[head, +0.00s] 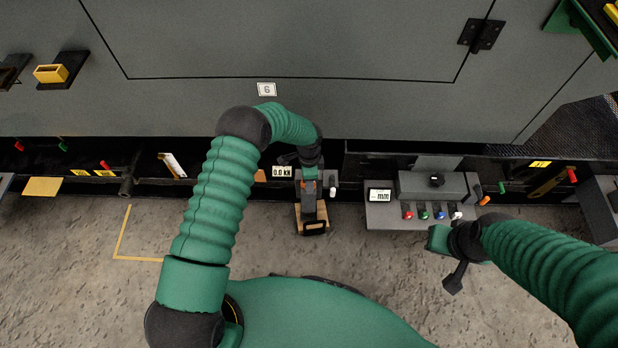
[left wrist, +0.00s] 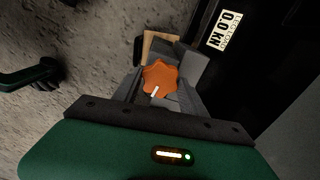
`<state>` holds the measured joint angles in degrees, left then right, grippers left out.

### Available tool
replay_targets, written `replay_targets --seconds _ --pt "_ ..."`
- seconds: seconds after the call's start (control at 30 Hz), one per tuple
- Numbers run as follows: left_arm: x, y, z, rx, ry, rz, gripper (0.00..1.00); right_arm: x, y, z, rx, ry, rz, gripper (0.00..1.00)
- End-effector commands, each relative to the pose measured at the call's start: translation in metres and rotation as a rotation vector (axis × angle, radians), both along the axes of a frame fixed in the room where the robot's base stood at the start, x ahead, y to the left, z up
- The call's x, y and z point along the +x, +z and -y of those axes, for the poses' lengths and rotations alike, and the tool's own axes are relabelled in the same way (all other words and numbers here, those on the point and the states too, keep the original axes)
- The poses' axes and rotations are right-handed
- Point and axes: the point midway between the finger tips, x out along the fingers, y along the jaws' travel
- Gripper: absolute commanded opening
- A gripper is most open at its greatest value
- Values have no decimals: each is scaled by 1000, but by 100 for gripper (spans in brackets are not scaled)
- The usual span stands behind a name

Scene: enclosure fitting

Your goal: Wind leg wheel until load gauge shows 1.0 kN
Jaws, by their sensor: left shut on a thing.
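The leg wheel (left wrist: 159,77) is an orange lobed knob with a white mark pointing down and slightly left in the left wrist view. My left gripper (left wrist: 160,88) is shut on it, with a grey finger on each side. In the head view my left gripper (head: 310,183) reaches down onto the leg from above and hides most of the wheel. The load gauge (head: 282,171) reads 0.0 kN just left of the leg; it also shows in the left wrist view (left wrist: 229,30). My right gripper (head: 447,258) hangs over the floor, away from the leg; its fingers are unclear.
A grey control box (head: 432,187) with coloured buttons and a small display (head: 380,195) stands right of the leg. The large grey enclosure (head: 180,100) fills the back. Yellow tape (head: 121,235) marks the bare concrete floor at left.

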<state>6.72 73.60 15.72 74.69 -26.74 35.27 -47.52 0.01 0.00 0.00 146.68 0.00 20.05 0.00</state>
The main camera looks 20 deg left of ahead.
Motion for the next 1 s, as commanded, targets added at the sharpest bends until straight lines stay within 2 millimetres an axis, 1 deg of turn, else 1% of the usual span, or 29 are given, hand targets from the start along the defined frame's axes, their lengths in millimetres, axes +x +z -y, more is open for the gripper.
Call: replay_targets --seconds 0.5,0.53,0.6,0.67,0.7,0.93,1.0 --pt "1 1 -1 1 -22 3 9 0 1 0 0 0 0 0" --pt "1 1 -1 1 -22 3 52 0 1 0 0 0 0 0" --pt "1 1 -1 1 -22 3 61 0 1 0 0 0 0 0" --pt "1 0 -1 1 -22 3 69 0 1 0 0 0 0 0" --pt "1 0 -1 1 -22 2 71 0 1 0 0 0 0 0" --pt "0 0 -1 0 -22 1 71 0 1 0 0 0 0 0" --pt "1 3 0 0 -22 1 71 0 2 0 0 0 0 0"
